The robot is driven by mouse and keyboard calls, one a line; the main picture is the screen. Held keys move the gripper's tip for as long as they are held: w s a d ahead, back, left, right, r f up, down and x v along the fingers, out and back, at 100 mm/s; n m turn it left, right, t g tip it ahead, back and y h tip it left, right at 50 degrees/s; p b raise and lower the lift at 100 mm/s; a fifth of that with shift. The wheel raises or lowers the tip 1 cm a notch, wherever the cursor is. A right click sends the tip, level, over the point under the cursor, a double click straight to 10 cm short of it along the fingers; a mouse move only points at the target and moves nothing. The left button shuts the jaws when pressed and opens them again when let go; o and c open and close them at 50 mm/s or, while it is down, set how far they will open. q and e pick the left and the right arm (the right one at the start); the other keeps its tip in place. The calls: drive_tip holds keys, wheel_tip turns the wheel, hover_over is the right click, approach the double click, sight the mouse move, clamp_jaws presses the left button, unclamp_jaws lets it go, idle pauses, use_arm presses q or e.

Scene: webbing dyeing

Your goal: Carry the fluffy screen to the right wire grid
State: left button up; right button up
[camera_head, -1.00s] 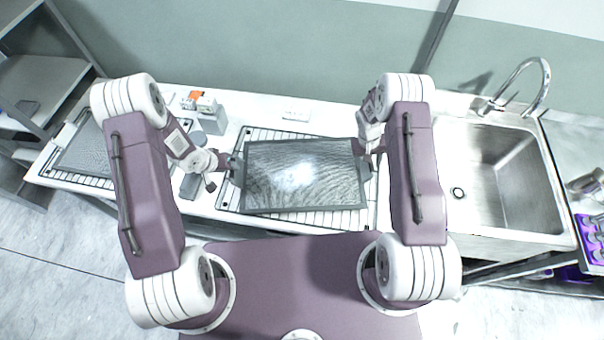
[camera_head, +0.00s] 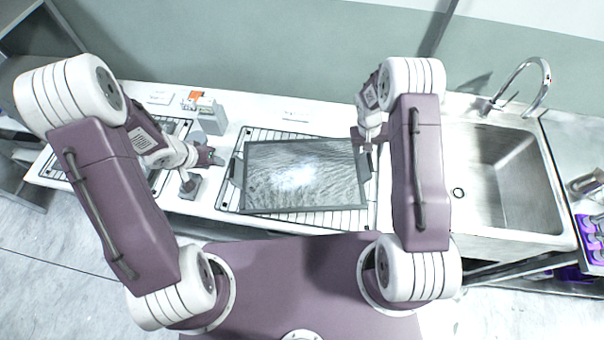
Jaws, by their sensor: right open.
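The fluffy screen (camera_head: 300,176), a dark-framed panel with a grey streaked surface, lies on the right wire grid (camera_head: 252,133). The grid's bars show along its back and front edges. My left gripper (camera_head: 214,157) is off the screen's left side, apart from its handle, and looks open and empty. My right gripper (camera_head: 366,144) is open at the screen's right handle; whether it touches is too small to tell. The left wire grid (camera_head: 52,168) is partly hidden behind my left arm.
Small boxes and an orange item (camera_head: 196,95) stand behind my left gripper. A grey block (camera_head: 193,188) lies between the grids. The steel sink (camera_head: 500,185) with its tap is at the right. A white strip (camera_head: 296,115) lies behind the right grid.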

drive_tip(key=r, duration=0.3)
drive_tip(key=a+r, duration=0.1)
drive_tip(key=r, duration=0.1)
drive_tip(key=shift+a+r, duration=0.1)
drive_tip(key=shift+r, duration=0.3)
